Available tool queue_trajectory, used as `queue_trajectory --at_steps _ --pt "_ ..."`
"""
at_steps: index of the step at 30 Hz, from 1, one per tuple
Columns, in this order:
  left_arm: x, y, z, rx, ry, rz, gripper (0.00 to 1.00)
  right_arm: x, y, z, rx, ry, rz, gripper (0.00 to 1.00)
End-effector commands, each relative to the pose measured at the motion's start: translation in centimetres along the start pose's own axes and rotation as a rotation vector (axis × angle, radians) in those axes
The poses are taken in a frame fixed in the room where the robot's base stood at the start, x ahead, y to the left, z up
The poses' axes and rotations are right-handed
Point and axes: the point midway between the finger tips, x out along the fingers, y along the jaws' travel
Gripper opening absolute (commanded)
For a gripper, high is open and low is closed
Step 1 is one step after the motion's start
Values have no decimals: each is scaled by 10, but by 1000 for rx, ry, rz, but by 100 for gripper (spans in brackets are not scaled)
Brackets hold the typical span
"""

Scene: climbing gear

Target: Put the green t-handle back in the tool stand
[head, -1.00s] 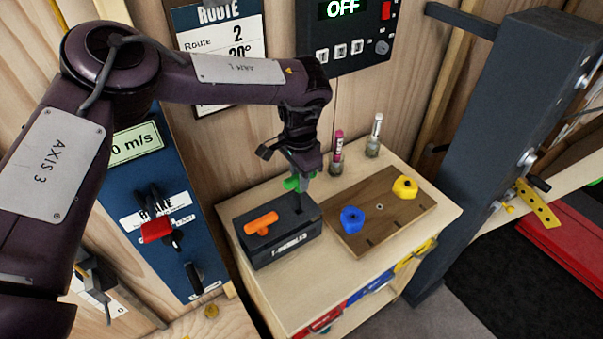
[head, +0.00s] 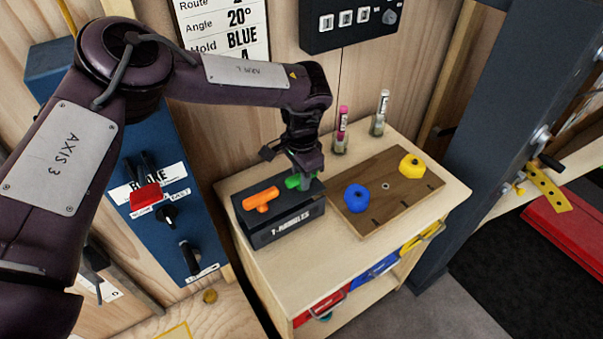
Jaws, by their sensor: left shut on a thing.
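The green t-handle (head: 293,182) is at the right end of the dark tool stand (head: 284,236), its grip low against the stand's top. My left gripper (head: 302,177) points down from above and is shut on the green t-handle. The shaft is not visible; it appears to be down in the stand. An orange t-handle (head: 261,198) sits in the left part of the stand, which is labelled T-HANDLES. My right gripper is not in view.
A wooden board (head: 395,205) with a blue hold (head: 357,198) and a yellow hold (head: 411,165) lies right of the stand. A pink-capped bottle (head: 341,130) and a white-capped bottle (head: 380,112) stand behind. The bench top's front (head: 310,266) is clear.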

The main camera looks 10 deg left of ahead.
Motion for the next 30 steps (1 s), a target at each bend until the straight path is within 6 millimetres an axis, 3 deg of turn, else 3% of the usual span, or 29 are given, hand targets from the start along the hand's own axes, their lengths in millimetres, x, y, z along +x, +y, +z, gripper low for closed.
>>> queue_trajectory --at_steps 10,11,17,26,30 --pt "2 0 0 -1 1 0 0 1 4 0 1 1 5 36" --pt "2 0 0 -1 1 0 23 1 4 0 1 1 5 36" --pt "2 0 0 -1 1 0 47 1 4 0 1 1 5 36" --pt "0 0 0 -1 1 0 47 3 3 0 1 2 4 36" --pt "-16 -1 -1 -1 4 -1 47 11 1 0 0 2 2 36"
